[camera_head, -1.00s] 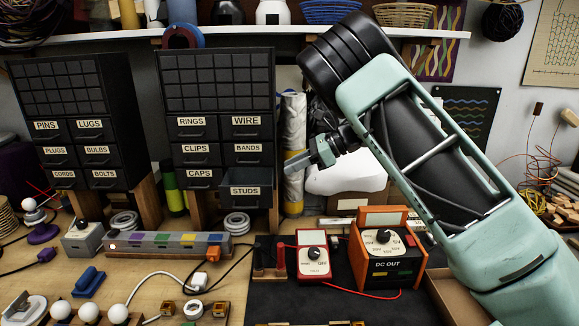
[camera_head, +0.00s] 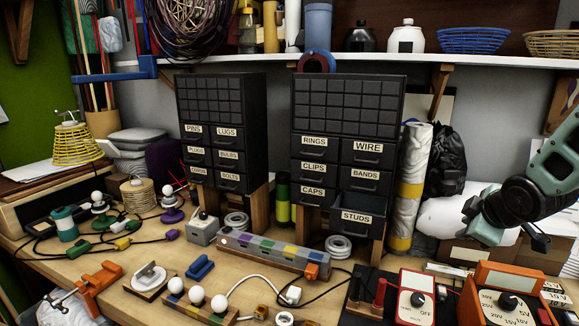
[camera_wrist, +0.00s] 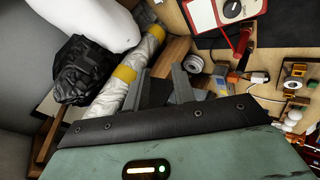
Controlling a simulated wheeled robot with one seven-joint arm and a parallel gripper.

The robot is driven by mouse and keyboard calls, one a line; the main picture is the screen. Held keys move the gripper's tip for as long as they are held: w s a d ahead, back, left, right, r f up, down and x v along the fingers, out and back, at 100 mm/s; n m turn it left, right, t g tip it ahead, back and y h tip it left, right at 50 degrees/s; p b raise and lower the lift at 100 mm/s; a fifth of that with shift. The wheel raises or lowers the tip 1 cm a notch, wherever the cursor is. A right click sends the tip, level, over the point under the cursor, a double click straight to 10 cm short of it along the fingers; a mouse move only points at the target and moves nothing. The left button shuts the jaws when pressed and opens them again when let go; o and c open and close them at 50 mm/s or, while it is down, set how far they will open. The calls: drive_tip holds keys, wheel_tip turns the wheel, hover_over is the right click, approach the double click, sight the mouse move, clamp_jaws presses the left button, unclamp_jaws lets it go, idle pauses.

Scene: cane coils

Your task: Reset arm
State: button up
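My arm (camera_head: 550,165) is at the right edge of the head view, bent. Its end hangs in front of the white bulky bag, clear of the drawers. In the wrist view my gripper (camera_wrist: 159,85) shows two grey fingers standing apart with nothing held between them. The STUDS drawer (camera_head: 358,217) of the right black cabinet (camera_head: 349,105) is pulled out. The other labelled drawers look shut.
A shelf (camera_head: 350,60) with jars and baskets runs above the cabinets. A silver roll with yellow bands (camera_head: 410,185) stands beside the right cabinet. The bench holds bulbs, a coloured strip (camera_head: 270,252), a red meter (camera_head: 416,298) and an orange DC unit (camera_head: 508,297).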

drive_tip(key=s+a+f+m+g, duration=0.1)
drive_tip(key=s+a+m+g, duration=0.15)
drive_tip(key=s, duration=0.35)
drive_tip(key=s+a+f+m+g+y, duration=0.1)
drive_tip(key=s+a+m+g, duration=0.1)
drive_tip(key=s+m, duration=0.3)
drive_tip(key=s+a+f+m+g, duration=0.1)
drive_tip(key=s+a+m+g, duration=0.15)
drive_tip(key=s, duration=0.45)
drive_tip(key=s+a+f+n+b, duration=0.1)
drive_tip(key=s+a+n+b, duration=0.1)
drive_tip(key=s+a, duration=0.4)
drive_tip(key=s+a+f+n+g+b, duration=0.1)
drive_tip(key=s+a+n, duration=0.4)
drive_tip(key=a, duration=0.6)
drive_tip(key=shift+s+a+f+g+b, duration=0.25)
drive_tip(key=shift+s+f+b, duration=0.35)
drive_tip(key=shift+s+b, duration=0.4)
drive_tip(key=shift+w, duration=0.2)
